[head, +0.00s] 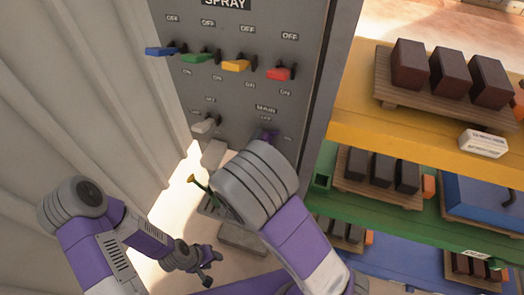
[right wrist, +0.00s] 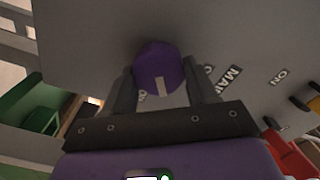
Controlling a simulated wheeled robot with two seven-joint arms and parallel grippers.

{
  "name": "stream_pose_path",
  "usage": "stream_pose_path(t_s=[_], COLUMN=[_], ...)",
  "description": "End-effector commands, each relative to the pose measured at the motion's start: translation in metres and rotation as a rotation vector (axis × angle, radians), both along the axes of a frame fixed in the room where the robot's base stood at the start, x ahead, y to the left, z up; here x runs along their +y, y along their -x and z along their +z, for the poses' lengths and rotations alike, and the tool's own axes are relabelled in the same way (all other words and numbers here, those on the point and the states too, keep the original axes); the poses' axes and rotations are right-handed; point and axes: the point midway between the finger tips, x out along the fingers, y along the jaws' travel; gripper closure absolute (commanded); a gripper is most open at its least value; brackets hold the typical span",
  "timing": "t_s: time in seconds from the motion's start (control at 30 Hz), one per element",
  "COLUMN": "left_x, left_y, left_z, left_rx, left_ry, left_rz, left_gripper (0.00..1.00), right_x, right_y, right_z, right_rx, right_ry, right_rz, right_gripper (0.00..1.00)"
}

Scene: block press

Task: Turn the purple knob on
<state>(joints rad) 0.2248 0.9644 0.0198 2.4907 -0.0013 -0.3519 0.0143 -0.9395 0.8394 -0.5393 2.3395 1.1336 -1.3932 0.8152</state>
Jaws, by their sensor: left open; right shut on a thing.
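The purple knob (right wrist: 158,65) sits on the grey panel, with a pale mark on its face pointing down in the right wrist view. In the head view the knob (head: 268,134) shows only in part, beside the MAIN label. My right gripper (right wrist: 161,82) has a finger on each side of the knob and is shut on it. In the head view my right wrist hides these fingers. My left gripper (head: 212,268) is open and empty, low and away from the panel (head: 222,100).
Blue (head: 162,51), green (head: 197,58), yellow (head: 236,66) and red (head: 280,73) levers line the panel under SPRAY. A pale lever (head: 203,126) is left of the knob. Shelves with dark blocks (head: 410,62) stand right. A pale corrugated wall (head: 75,70) is left.

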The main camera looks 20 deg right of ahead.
Motion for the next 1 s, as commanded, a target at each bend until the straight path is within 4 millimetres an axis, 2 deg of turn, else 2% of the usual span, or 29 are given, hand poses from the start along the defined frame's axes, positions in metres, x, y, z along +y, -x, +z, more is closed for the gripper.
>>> stream_pose_path(t_s=[0.03, 0.1, 0.5, 0.73, 1.0], left_x=[0.000, 0.000, 0.000, 0.000, 0.000], left_y=[0.000, 0.000, 0.000, 0.000, 0.000], left_z=[-0.015, -0.026, -0.078, -0.095, -0.102], left_rx=[0.000, 0.000, 0.000, 0.000, 0.000], left_ry=[0.000, 0.000, 0.000, 0.000, 0.000], left_rz=[0.000, 0.000, 0.000, 0.000, 0.000], left_gripper=[0.57, 0.57, 0.57, 0.57, 0.57], right_x=[0.000, -0.001, -0.001, 0.000, 0.000], right_y=[0.000, 0.000, 0.001, 0.001, 0.001], right_z=[-0.007, -0.007, -0.007, -0.006, -0.004], right_rx=[-0.027, -0.064, -0.246, -0.308, -0.337], right_ry=[-0.044, -0.099, -0.368, -0.459, -0.502], right_rz=[0.000, 0.000, 0.000, 0.001, 0.001], right_gripper=[0.73, 0.73, 0.73, 0.73, 0.73])
